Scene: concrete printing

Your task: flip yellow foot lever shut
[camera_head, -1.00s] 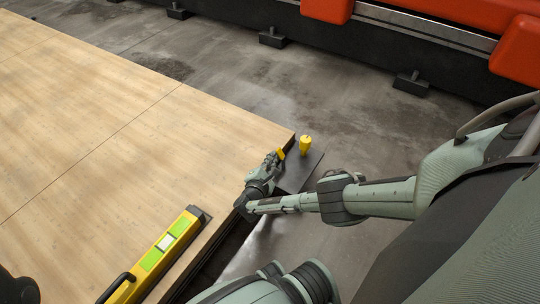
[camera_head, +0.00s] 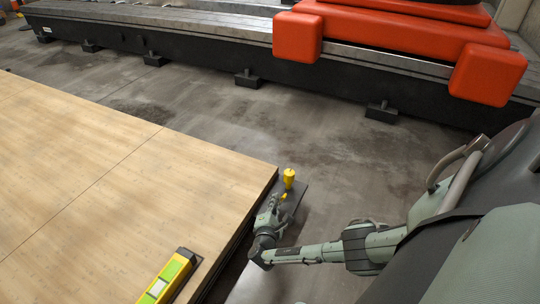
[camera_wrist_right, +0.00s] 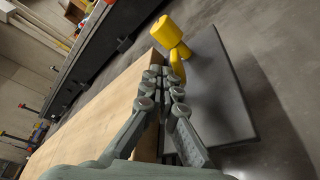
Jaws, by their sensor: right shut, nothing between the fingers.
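In the right wrist view the lever (camera_wrist_right: 177,66) shows as a short yellow arm just below the knob (camera_wrist_right: 165,31). My right gripper (camera_head: 275,204) is shut and empty, with its fingertips close to the lever. In the wrist view the fingers (camera_wrist_right: 164,75) partly hide the lever's lower end; I cannot tell whether they touch it. My left gripper is out of view.
The wooden platform (camera_head: 120,170) fills the left, its edge close beside my right gripper. A yellow spirit level (camera_head: 168,278) lies on it near the front. A dark rail (camera_head: 200,61) with red blocks (camera_head: 297,37) runs across the back. The concrete floor between is clear.

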